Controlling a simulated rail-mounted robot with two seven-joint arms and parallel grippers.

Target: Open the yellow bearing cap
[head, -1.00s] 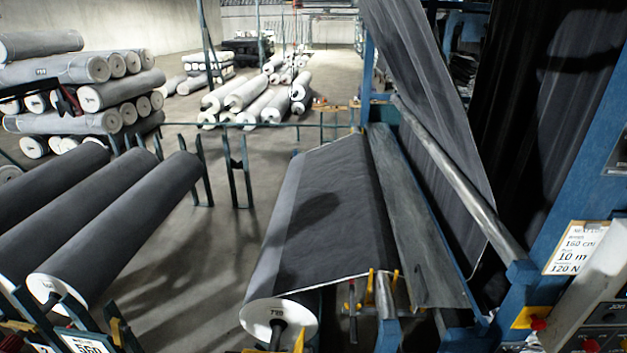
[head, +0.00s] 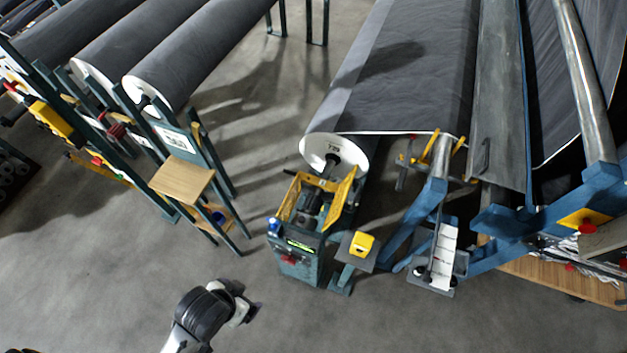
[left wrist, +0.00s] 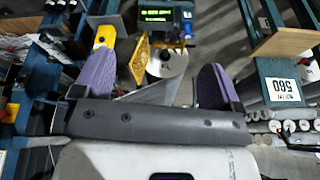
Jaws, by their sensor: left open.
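The blue-green bearing stand (head: 297,262) holds the roll's shaft end below the white roll face (head: 332,150). A yellow bar (head: 318,182) lies across the stand's top near the shaft, between two yellow mesh panels; I cannot tell for sure whether it is the bearing cap. In the left wrist view a yellow mesh panel (left wrist: 139,60) and the white roll end (left wrist: 168,64) show between my fingers, farther off. My left gripper (left wrist: 155,80) is open and empty, its purple fingers wide apart. In the head view my left gripper (head: 243,300) is low, in front of the stand and apart from it. My right gripper is not in view.
A yellow box (head: 362,243) sits on a small pedestal right of the stand. A wooden shelf (head: 182,178) stands at the left, beside dark rolls on racks. Blue machine arms (head: 420,220) rise at the right. The floor in front is clear.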

